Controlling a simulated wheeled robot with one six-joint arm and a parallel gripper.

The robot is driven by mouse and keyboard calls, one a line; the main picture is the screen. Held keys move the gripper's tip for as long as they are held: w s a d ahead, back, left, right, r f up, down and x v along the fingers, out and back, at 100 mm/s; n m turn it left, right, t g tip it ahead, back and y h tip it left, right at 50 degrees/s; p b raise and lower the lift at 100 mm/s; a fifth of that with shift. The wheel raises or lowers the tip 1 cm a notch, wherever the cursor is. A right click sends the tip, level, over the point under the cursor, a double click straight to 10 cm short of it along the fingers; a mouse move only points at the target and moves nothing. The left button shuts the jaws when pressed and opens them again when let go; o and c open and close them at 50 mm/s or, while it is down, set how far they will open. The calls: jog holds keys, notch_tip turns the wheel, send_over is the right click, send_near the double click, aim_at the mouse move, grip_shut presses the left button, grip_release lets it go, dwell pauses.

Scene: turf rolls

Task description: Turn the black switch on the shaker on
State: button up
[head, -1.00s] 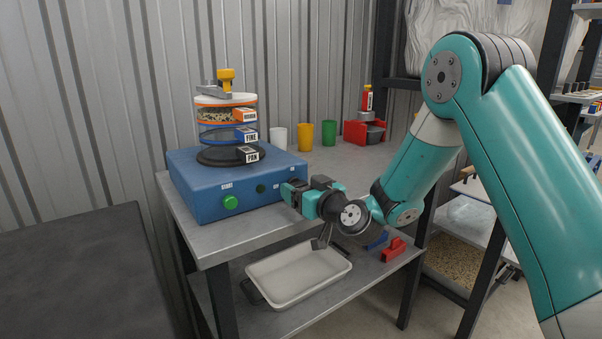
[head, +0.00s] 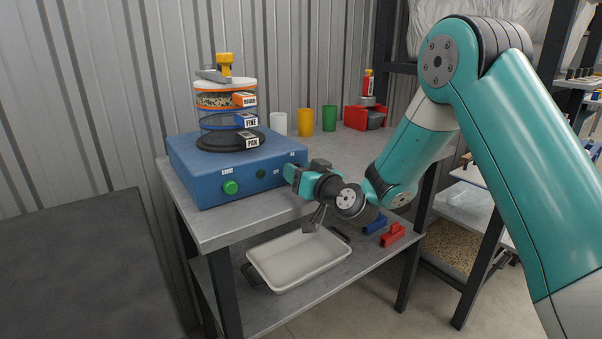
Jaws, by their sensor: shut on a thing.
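The shaker (head: 205,182) is a blue box near the left end of the grey bench. Its front panel has a green button (head: 231,187) and a small dark round knob (head: 261,173). My gripper (head: 290,174) is at the right end of that front panel, touching or very close to it. The black switch cannot be seen apart; the gripper covers that part of the panel. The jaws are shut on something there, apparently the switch. Its on or off position is hidden.
A stack of labelled sieves (head: 228,120) with a yellow knob stands on the shaker. White, orange and green cups (head: 329,118) and a red stand (head: 368,117) are behind. A white tray (head: 298,262) and blue and red items (head: 392,235) lie on the lower shelf.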

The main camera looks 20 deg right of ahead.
jog(key=shift+m, duration=0.4)
jog(key=o, duration=0.9)
jog(key=shift+o, duration=0.2)
jog(key=shift+s+d+f+b, duration=0.15)
jog(key=shift+s+d+b, duration=0.05)
jog(key=shift+s+b, duration=0.3)
jog(key=b+v, duration=1.6)
jog(key=shift+s+r, duration=0.2)
